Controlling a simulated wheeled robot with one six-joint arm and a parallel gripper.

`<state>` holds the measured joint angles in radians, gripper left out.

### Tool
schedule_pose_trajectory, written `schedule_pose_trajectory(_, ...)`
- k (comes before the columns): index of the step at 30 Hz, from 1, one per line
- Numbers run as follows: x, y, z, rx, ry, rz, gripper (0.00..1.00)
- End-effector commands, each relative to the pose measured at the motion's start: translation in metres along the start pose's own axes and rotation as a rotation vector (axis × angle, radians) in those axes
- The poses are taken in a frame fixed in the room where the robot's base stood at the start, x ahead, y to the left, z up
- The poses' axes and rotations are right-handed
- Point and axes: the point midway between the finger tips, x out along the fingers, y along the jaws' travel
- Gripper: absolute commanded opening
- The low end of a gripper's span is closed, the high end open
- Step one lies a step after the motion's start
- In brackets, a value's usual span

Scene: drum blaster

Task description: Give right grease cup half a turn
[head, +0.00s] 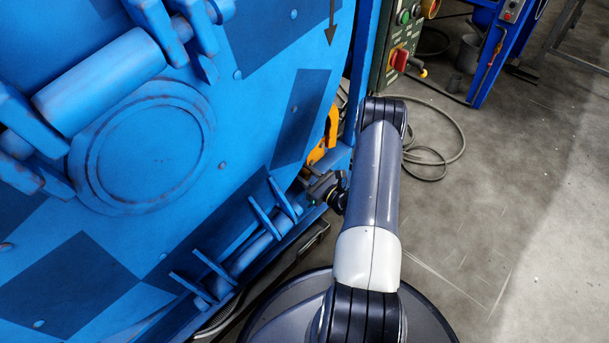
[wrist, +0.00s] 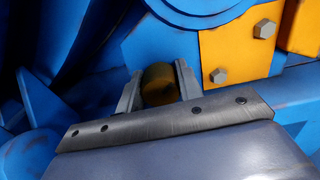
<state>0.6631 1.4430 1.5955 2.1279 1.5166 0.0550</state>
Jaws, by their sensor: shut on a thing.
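The right grease cup (wrist: 159,85) is a small round, dull brass-coloured piece in the wrist view, below the blue machine part. My gripper (wrist: 157,86) is shut on it, with one grey finger on each side. In the head view my gripper (head: 317,186) reaches left to the lower right edge of the blue drum machine. The grease cup cannot be made out there.
An orange plate with hex bolts (wrist: 236,52) sits close to the right of the cup. A control box (head: 403,45) with a red switch stands behind my arm. A cable (head: 452,158) lies on the grey floor, which is mostly open at right.

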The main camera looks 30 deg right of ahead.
Motion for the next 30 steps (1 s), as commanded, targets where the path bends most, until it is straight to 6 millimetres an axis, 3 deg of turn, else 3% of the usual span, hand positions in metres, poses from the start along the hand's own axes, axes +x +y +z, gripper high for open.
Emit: schedule_pose_trajectory(30,-0.0003,-0.0016,-0.0017,0.965,0.003,-0.001,0.12)
